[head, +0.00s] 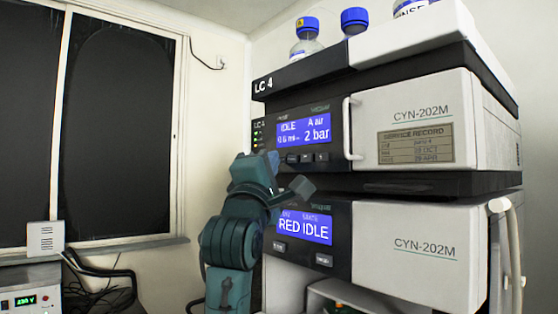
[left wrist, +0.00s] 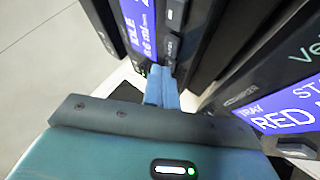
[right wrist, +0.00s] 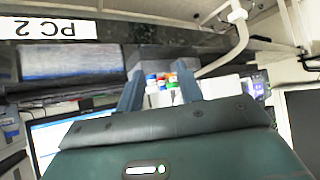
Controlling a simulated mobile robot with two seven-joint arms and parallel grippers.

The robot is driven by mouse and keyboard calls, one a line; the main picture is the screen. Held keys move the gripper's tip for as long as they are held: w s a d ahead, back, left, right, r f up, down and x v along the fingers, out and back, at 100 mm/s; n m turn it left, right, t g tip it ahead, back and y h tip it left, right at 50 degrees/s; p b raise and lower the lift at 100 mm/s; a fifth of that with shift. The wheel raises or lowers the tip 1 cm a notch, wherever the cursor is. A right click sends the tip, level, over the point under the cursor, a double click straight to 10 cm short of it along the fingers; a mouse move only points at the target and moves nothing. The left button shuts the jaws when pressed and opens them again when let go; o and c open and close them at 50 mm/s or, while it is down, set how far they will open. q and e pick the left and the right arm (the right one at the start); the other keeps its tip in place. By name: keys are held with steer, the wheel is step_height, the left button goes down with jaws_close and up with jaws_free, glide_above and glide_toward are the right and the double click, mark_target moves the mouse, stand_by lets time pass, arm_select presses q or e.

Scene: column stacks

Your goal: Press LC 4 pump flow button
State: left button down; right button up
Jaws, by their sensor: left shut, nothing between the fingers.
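The LC 4 stack (head: 262,86) stands at the right of the head view. Its pump panel has a blue display (head: 303,129) reading IDLE and 2 bar. A row of small dark buttons (head: 307,158) sits below it; their labels are too small to read. My left gripper (head: 273,160) is shut and empty, just left of that row. In the left wrist view its blue fingertips (left wrist: 161,73) point at the panel near the buttons (left wrist: 170,46); I cannot tell whether they touch. My right gripper (right wrist: 158,85) is open, away from this stack, and outside the head view.
Below the pump, another module's display (head: 304,228) reads RED IDLE. A white door handle (head: 348,128) stands out right of the pump panel. Bottles (head: 306,40) stand on top.

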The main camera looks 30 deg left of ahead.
arm_select(q)
steer(key=shift+s, duration=0.1)
steer(key=shift+s+a, duration=0.25)
steer(key=shift+s, duration=0.4)
steer(key=shift+s+a, duration=0.35)
steer(key=shift+s, duration=0.45)
steer(key=shift+s+a, duration=0.3)
steer(key=shift+s, duration=0.45)
steer(key=shift+s+a, duration=0.35)
steer(key=shift+s, duration=0.45)
